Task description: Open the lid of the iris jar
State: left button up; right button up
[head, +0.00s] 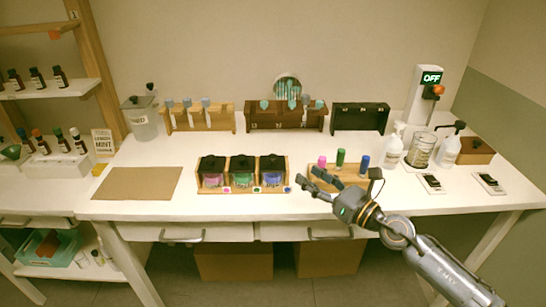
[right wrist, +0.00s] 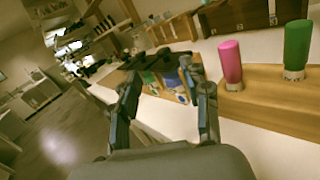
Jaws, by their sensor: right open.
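Three glass jars with black lids stand in a wooden rack (head: 243,190) in the middle of the table: a pink jar (head: 211,180), a green one (head: 243,180) and a blue-violet one (head: 273,180). All three lids look shut. Their small labels are too small to read, so I cannot tell which is the iris jar. My right gripper (head: 309,180) is open and empty, to the right of the rack and apart from the jars. In the right wrist view its fingers (right wrist: 163,66) frame part of the jar rack beyond them. My left gripper is not in view.
A wooden stand with pink (head: 322,162), green (head: 340,158) and blue (head: 364,165) capped bottles is partly behind my right gripper. Pump bottles (head: 391,152) stand at the right. A brown board (head: 138,183) lies at the left. Wooden racks (head: 285,117) line the back.

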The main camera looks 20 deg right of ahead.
aim_at(276, 159)
jog(key=shift+n+g, duration=0.5)
jog(key=shift+n, duration=0.4)
jog(key=x, duration=0.4)
jog(key=p+x, duration=0.1)
jog(key=x, duration=0.4)
jog(key=p+x, duration=0.1)
jog(key=x, duration=0.4)
jog(key=shift+d+f, duration=0.1)
jog(key=shift+f, duration=0.25)
grip_shut()
